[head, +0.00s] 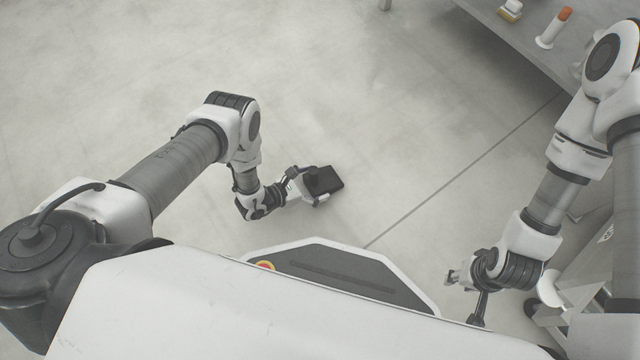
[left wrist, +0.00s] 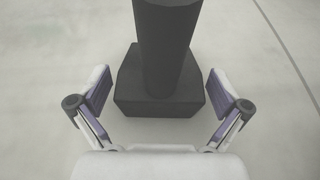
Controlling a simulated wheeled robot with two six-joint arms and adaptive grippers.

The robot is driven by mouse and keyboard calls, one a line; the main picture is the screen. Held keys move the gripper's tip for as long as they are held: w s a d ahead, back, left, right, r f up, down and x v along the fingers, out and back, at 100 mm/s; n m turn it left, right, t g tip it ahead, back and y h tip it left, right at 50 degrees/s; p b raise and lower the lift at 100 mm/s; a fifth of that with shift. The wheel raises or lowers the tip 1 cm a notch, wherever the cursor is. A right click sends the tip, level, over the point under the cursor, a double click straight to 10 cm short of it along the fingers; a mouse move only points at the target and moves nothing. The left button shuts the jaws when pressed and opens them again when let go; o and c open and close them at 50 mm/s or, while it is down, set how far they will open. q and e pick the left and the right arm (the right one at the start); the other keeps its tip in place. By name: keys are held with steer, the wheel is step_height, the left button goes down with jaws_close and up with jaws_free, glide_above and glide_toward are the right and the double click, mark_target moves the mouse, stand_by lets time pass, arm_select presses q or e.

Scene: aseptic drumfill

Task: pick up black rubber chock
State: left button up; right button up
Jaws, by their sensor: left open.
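The black rubber chock (head: 328,183) lies on the floor in front of my base in the head view. In the left wrist view my left gripper (left wrist: 160,92) has one finger on each side of the block, with a gap on both sides. My right gripper (head: 464,295) hangs at the lower right in the head view, away from the chock; its finger opening is too small to tell.
A grey table (head: 520,40) stands at the upper right, with an orange-capped white bottle (head: 553,28) and a small white and yellow item (head: 510,10) on it. A metal frame (head: 590,275) stands near my right arm. The floor around the chock is clear.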

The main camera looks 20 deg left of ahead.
arm_select(q)
steer(key=shift+x, duration=1.1)
steer(key=shift+s+a, duration=0.1)
steer(key=c, duration=1.3)
steer(key=shift+r, duration=0.1)
steer(key=shift+c, duration=0.3)
